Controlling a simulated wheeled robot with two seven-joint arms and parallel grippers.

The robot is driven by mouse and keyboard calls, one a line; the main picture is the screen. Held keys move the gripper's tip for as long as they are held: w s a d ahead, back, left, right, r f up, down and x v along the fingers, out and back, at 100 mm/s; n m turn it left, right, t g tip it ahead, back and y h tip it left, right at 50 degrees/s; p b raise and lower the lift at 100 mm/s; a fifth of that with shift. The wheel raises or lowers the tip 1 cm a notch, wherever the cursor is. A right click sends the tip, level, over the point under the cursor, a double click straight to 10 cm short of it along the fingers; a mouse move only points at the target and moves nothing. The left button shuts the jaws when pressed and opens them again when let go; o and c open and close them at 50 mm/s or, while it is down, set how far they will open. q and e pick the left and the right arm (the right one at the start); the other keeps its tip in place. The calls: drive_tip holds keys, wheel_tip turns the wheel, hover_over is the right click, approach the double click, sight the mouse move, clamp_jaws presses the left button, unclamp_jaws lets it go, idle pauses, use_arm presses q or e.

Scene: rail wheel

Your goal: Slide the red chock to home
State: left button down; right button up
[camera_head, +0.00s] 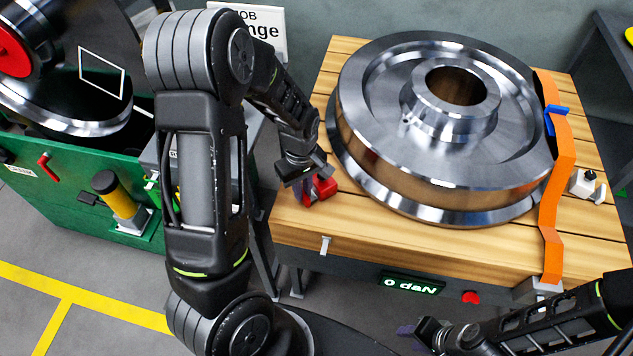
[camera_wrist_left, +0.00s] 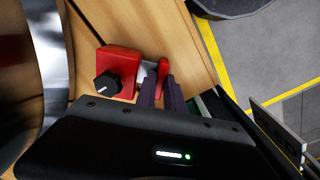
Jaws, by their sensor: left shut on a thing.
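The red chock (camera_head: 325,187) lies on the wooden table top (camera_head: 300,226), at the left side of the steel rail wheel (camera_head: 440,125). In the left wrist view the chock (camera_wrist_left: 121,66) shows a black knob and an upright red tab. My left gripper (camera_head: 308,193) reaches down at the chock's left side. In the left wrist view its purple fingers (camera_wrist_left: 160,92) are shut on the red tab. Part of the chock is hidden behind the gripper in the head view. My right gripper (camera_head: 416,332) is low at the front, apart from the table; its jaw gap is unclear.
An orange strap (camera_head: 562,165) with a blue clip crosses the table right of the wheel. A display (camera_head: 410,284) on the table front reads "0 daN", beside a red button (camera_head: 471,297). A green cabinet (camera_head: 65,205) stands at left.

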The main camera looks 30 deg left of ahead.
sight(320, 181)
use_arm(q)
drive_tip(key=shift+w, duration=0.1)
drive_tip(key=shift+w+d, duration=0.45)
drive_tip(key=shift+w, duration=0.45)
drive_tip(key=shift+w+d, duration=0.45)
drive_tip(key=shift+w, duration=0.4)
drive_tip(key=shift+w+b, duration=0.1)
drive_tip(key=shift+b, duration=0.2)
drive_tip(key=shift+w+d, duration=0.2)
drive_tip(key=shift+w, duration=0.15)
drive_tip(key=c, duration=1.2)
unclamp_jaws()
drive_tip(key=shift+c, duration=0.2)
drive_tip(key=shift+r+p, duration=2.35)
drive_tip(key=shift+r, duration=0.7)
